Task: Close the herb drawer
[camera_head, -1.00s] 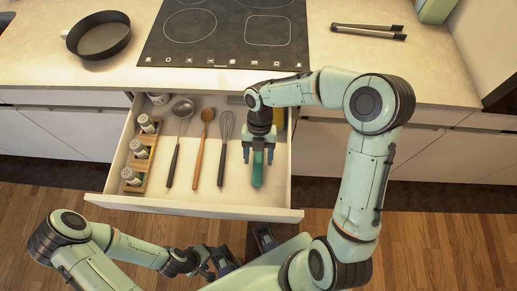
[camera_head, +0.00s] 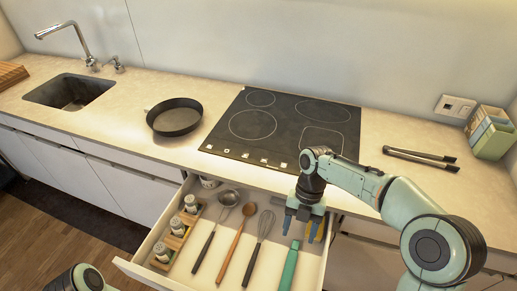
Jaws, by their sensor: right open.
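The drawer (camera_head: 135,268) is pulled open below the counter. In it lie a wooden rack (camera_head: 176,245) with spice jars, a ladle (camera_head: 228,198), a wooden spoon (camera_head: 249,209), a whisk (camera_head: 265,225) and a green-handled utensil (camera_head: 289,270). My right gripper (camera_head: 304,229) is open, fingers pointing down, over the drawer's back right part, just beyond the green utensil's far end. Its fingers hide part of a yellow item there. I see nothing held in it. My left gripper is out of view; only part of my left arm shows at the lower left.
On the counter above are a black cooktop (camera_head: 283,127), a dark pan (camera_head: 175,117), tongs (camera_head: 421,158) and green containers (camera_head: 489,132). A sink (camera_head: 70,92) is at the left. Closed cabinet fronts (camera_head: 120,190) flank the drawer on the left.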

